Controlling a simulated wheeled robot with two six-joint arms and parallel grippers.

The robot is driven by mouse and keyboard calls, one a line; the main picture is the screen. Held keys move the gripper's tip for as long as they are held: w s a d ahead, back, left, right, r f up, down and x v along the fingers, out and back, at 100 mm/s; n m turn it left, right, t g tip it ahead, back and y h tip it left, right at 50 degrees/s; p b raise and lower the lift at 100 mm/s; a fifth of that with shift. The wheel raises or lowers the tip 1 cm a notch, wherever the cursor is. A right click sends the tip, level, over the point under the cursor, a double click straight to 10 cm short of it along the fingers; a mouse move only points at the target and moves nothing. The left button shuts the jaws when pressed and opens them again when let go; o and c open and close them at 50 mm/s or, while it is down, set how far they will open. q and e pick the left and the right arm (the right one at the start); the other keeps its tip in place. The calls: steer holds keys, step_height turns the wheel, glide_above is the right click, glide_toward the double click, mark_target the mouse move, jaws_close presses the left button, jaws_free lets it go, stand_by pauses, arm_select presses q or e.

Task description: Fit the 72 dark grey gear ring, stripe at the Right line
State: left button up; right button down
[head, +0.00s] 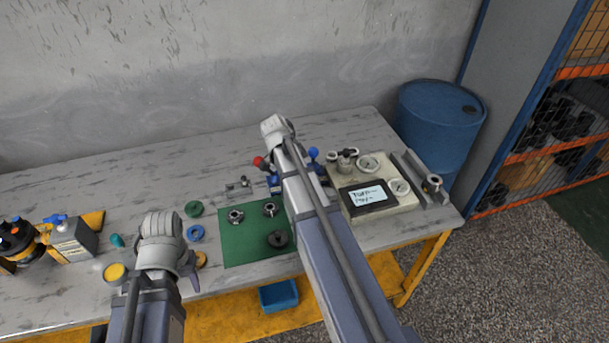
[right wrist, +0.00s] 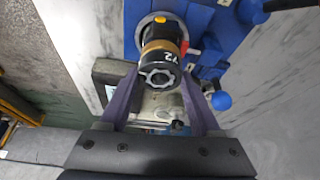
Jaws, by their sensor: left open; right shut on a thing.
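The dark grey gear ring (right wrist: 160,75), marked 72, shows in the right wrist view with its toothed bore facing the camera. My right gripper (right wrist: 162,72) is shut on it, one finger at each side. The ring is in line with a gold-brown band and dark stack (right wrist: 166,32) in a blue fixture (right wrist: 205,32). I cannot tell whether it is fully seated or where its stripe points. In the head view my right arm hides this ring and most of the fixture (head: 273,182). My left gripper (head: 190,268) is open, partly hidden by its wrist, above the front table edge.
A green mat (head: 236,250) holds several dark and metal rings. Green (head: 194,208) and blue (head: 195,232) rings lie left of it. A pale tray (head: 408,204) with gauges and a note stands right. The back-left tabletop is clear.

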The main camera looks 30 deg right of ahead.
jaws_free()
stand_by(0.3)
steer(key=shift+r, duration=0.1)
steer(key=shift+r+p, duration=3.5)
steer(key=shift+p, duration=0.05)
steer(key=s+a+n+y, duration=0.1)
steer(key=s+a+n, duration=0.4)
steer(key=a, duration=0.5)
steer(key=s+a+f+n+y, duration=0.1)
steer(key=s+a+n, duration=0.5)
steer(key=a+n, duration=0.4)
steer(key=s+a+n+y, duration=0.1)
steer(key=s+a+n, duration=0.4)
steer(key=a+n, duration=0.3)
steer(key=shift+s+a+f, duration=0.25)
steer(key=shift+a+f, duration=0.1)
steer(key=shift+a, duration=0.9)
